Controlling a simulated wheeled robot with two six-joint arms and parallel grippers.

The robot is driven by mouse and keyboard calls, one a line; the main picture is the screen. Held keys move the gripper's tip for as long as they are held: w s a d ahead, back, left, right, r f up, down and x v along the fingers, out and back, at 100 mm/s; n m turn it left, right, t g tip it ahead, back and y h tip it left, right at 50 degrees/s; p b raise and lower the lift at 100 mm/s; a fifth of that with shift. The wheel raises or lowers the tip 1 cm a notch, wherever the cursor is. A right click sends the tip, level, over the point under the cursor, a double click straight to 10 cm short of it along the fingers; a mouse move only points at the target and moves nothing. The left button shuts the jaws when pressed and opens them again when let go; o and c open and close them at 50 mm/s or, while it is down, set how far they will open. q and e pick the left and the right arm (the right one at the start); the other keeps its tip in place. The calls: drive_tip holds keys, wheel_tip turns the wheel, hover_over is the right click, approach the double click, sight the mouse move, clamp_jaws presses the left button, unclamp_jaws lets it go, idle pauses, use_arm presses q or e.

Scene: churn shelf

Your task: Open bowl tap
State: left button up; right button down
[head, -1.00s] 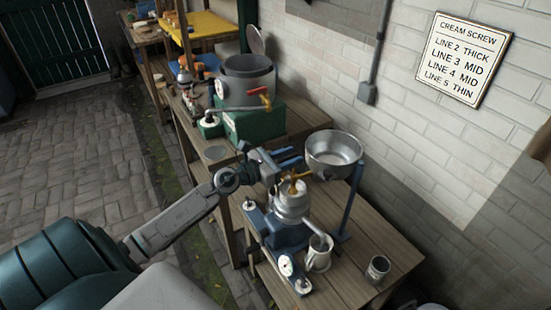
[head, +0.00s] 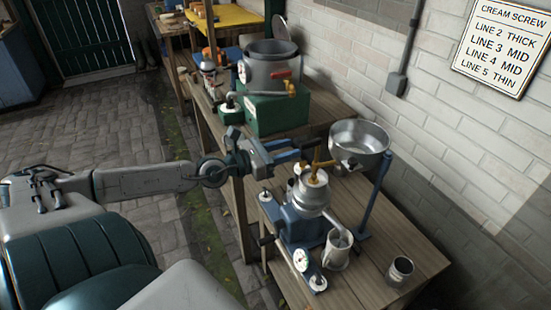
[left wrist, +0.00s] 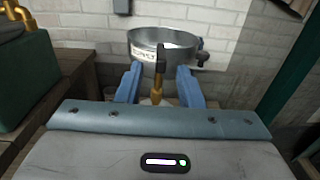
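The metal bowl (head: 360,143) sits on a blue post above the separator. It also shows in the left wrist view (left wrist: 145,48). The brass tap (head: 316,162) stands upright beside the bowl's left side, above the silver separator body. In the left wrist view the brass tap (left wrist: 157,88), with a dark upright piece at its top, appears between my two blue fingers. My left gripper (head: 302,146) is open, level, and points at the tap from the left. The fingers are apart, and I cannot tell whether they touch it. My right gripper is not in view.
A silver pot with a red-handled brass tap (head: 286,83) stands on a green box (head: 275,116) behind the gripper. A jug (head: 336,252) stands under the separator spout, and a small can (head: 399,271) stands at right. The brick wall is close behind the bench (head: 420,235).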

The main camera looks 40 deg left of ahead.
use_arm(q)
drive_tip(key=shift+s+a+p, duration=0.1)
drive_tip(key=shift+s+p, duration=0.2)
drive_tip(key=shift+p, duration=0.05)
drive_tip(key=shift+s+a, duration=0.2)
drive_tip(key=shift+s+a+p, duration=0.15)
drive_tip(key=shift+s+p, duration=0.35)
drive_tip(key=shift+s, duration=0.25)
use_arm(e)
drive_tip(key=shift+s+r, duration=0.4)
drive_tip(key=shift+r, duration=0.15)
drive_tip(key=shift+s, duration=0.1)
